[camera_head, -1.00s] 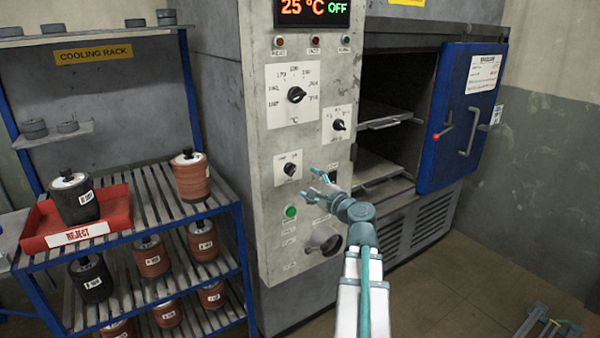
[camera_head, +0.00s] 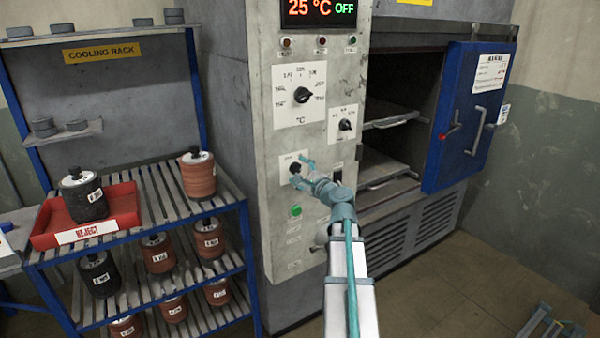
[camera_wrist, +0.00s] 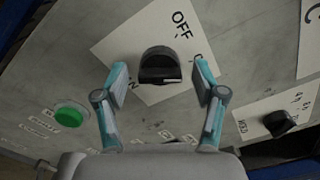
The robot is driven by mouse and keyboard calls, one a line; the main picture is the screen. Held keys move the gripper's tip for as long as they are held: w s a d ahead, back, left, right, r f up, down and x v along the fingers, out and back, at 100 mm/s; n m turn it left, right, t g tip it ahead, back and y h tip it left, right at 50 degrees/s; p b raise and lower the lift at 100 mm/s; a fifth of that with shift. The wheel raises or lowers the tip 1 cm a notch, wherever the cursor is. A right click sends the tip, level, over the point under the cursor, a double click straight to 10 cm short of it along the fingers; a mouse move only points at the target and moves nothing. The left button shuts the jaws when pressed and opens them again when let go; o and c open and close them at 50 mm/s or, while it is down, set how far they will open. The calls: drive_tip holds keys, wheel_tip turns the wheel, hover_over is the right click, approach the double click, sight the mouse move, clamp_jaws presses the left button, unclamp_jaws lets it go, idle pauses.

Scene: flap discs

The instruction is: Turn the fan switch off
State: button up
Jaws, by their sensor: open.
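The small black rotary switch (camera_wrist: 160,66) sits on a white plate (camera_wrist: 130,45) with the word OFF in the wrist view. In the head view the switch (camera_head: 295,168) is partly covered by my gripper (camera_head: 301,171). My gripper (camera_wrist: 160,88) is open, with one finger on each side of the switch. Both fingers look apart from the knob in the wrist view. The plate's other label is partly hidden by a finger.
A green button (camera_head: 295,211) is below the switch. A larger temperature dial (camera_head: 303,95) and another dial (camera_head: 345,125) are above. The blue oven door (camera_head: 465,120) stands open at right. A cooling rack (camera_head: 150,200) with discs is at left.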

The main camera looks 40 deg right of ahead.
drive_tip(key=c, duration=1.1)
drive_tip(key=shift+c, duration=0.2)
drive_tip(key=shift+f+n+b, duration=0.15)
drive_tip(key=shift+n+b, duration=0.15)
drive_tip(key=shift+b, duration=0.4)
drive_tip(key=n+b, duration=0.9)
drive_tip(key=b, duration=0.4)
drive_tip(key=shift+f+b, duration=0.1)
drive_tip(key=shift+b, duration=0.3)
drive_tip(key=shift+r+n+b, duration=0.2)
drive_tip(key=shift+n+b, duration=0.85)
drive_tip(key=shift+n, duration=0.15)
